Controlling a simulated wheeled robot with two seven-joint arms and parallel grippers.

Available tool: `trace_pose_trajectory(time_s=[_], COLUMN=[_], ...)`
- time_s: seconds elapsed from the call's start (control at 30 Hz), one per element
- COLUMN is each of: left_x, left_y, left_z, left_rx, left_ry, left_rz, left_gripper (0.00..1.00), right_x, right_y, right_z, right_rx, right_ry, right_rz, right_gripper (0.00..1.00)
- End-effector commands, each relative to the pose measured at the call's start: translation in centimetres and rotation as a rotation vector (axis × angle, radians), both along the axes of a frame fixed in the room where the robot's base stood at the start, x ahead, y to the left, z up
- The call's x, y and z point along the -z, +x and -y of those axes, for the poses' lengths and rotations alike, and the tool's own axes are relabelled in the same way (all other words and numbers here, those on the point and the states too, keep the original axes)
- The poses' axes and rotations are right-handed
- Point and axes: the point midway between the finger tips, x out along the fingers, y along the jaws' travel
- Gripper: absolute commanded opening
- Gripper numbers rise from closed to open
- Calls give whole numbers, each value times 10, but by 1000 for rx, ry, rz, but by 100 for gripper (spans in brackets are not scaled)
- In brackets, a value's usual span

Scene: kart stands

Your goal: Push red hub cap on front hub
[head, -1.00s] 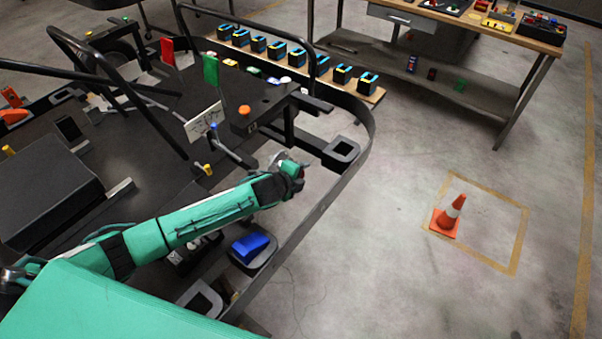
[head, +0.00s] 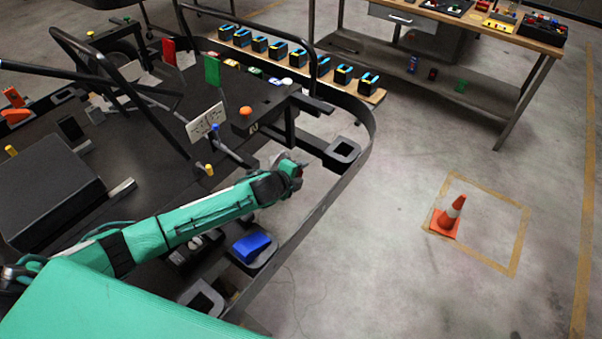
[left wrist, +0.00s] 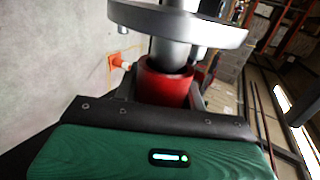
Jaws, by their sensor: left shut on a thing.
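The red hub cap (left wrist: 165,86) is between the fingers of my left gripper (left wrist: 163,92), which is shut on it. In the left wrist view the grey metal hub (left wrist: 174,50), with its round flange (left wrist: 180,20), is right at the cap's rim and roughly in line with it. The hub's end appears to enter the rim; how deep it sits is hidden. In the head view my left gripper (head: 292,172) is beside the kart's front frame, and its own wrist mostly hides the hub and cap. My right gripper is not in view.
The black curved kart bumper (head: 360,128) runs close around my left gripper. A blue block (head: 251,246) sits in a holder nearby. An orange cone (head: 448,217) stands on open floor to the right. A workbench (head: 465,22) stands at the back.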

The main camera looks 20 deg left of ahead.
Motion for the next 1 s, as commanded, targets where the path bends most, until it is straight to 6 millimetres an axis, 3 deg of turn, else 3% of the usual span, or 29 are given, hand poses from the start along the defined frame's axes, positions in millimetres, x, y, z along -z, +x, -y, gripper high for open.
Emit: trace_pose_trajectory(time_s=[1.0], left_x=[0], left_y=[9], left_z=[-25], left_rx=[0], left_ry=[1], left_rz=[0], left_gripper=[20], right_x=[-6], right_y=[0], right_z=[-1], right_rx=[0], right_ry=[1], right_rz=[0], right_gripper=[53])
